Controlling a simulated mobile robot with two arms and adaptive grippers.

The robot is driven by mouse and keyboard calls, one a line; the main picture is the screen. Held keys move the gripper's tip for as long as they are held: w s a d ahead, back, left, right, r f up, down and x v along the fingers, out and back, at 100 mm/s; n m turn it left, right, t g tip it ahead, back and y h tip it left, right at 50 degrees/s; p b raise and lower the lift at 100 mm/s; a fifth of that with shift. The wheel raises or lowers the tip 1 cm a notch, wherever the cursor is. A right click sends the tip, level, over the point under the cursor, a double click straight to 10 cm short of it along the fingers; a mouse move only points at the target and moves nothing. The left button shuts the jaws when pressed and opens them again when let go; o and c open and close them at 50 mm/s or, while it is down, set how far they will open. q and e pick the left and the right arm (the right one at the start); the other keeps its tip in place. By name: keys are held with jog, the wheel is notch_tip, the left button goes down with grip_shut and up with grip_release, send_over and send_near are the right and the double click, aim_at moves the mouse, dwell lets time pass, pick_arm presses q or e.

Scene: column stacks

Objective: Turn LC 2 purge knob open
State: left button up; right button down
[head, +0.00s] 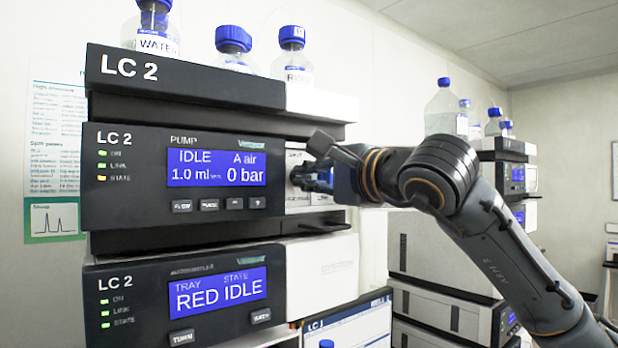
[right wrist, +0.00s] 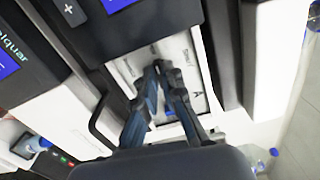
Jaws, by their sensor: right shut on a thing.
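The LC 2 pump module (head: 125,212) is the black-fronted unit in the middle of the stack at left. Its screen (head: 217,168) reads IDLE, A air, 1.0 ml and 0 bar. A pale recessed panel (head: 298,158) lies right of the screen; it also shows in the right wrist view (right wrist: 128,68). My right gripper (head: 299,177) reaches into this panel from the right. In the right wrist view its fingers (right wrist: 163,72) close together at the panel, shut on the purge knob. The fingers hide the knob, so its angle cannot be told. My left gripper is out of view.
Blue-capped bottles (head: 232,50) stand on top of the stack. The LC 2 autosampler (head: 120,278) sits below, its screen (head: 217,291) reading RED IDLE. Another instrument stack (head: 510,150) stands at the back right, behind my right arm.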

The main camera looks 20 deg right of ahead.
dwell(0.3)
jog(key=c, duration=1.5)
grip_release()
jog(key=shift+a, duration=0.1)
jog(key=shift+o, duration=0.2)
jog(key=v, duration=1.2)
